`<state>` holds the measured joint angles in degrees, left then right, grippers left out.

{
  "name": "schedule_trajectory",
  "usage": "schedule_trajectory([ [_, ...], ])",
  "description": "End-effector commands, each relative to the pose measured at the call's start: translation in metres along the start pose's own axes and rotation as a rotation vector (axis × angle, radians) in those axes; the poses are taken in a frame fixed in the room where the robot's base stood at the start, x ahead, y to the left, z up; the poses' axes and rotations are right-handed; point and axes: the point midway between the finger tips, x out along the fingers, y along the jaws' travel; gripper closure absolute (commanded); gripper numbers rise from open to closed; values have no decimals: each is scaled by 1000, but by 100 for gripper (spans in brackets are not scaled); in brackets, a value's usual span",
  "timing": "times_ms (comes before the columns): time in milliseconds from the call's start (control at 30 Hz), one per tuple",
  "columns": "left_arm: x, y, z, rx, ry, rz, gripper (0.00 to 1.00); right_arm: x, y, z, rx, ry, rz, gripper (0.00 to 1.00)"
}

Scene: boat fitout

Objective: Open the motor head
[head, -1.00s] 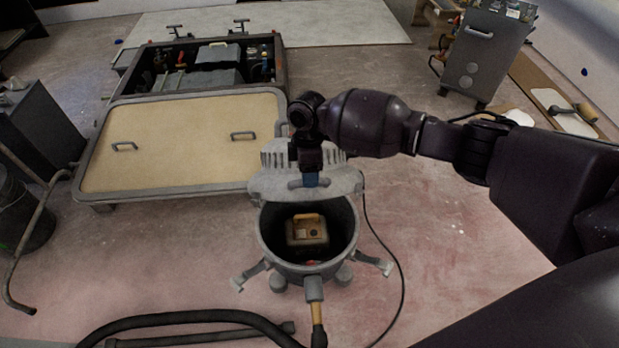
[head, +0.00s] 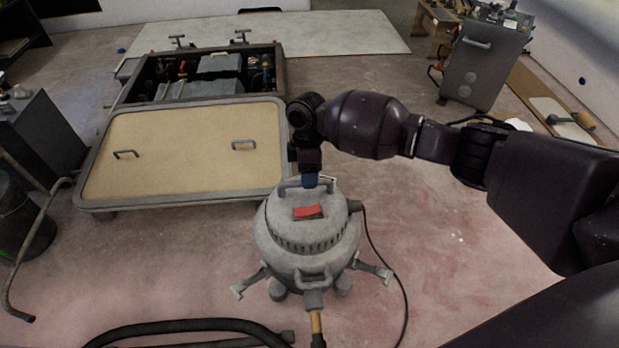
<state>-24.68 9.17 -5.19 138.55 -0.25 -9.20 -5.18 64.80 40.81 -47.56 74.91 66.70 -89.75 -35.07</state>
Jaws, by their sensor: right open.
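The grey motor head (head: 295,235) sits level on top of the round vacuum drum (head: 312,282) in the head view. It has a red switch (head: 307,212) on top and a grip handle (head: 292,188) at its far side. The drum's inside is hidden under the head. My right gripper (head: 311,181) points down at the far handle, with its jaws open. I cannot tell whether the fingers touch the handle. My left gripper is not in view.
A beige hatch panel (head: 185,150) with two handles lies behind and left, beside an open engine bay (head: 200,75). A black cord (head: 385,255) runs right of the vacuum. A dark hose (head: 190,326) lies in front. Floor at right is clear.

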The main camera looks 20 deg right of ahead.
Motion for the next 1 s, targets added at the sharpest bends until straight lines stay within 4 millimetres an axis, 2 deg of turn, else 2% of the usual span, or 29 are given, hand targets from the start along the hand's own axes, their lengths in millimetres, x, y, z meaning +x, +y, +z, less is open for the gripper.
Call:
schedule_trajectory([
  [1000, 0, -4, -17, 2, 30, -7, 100, -56, 16, 0, 1, 0, 0, 52],
])
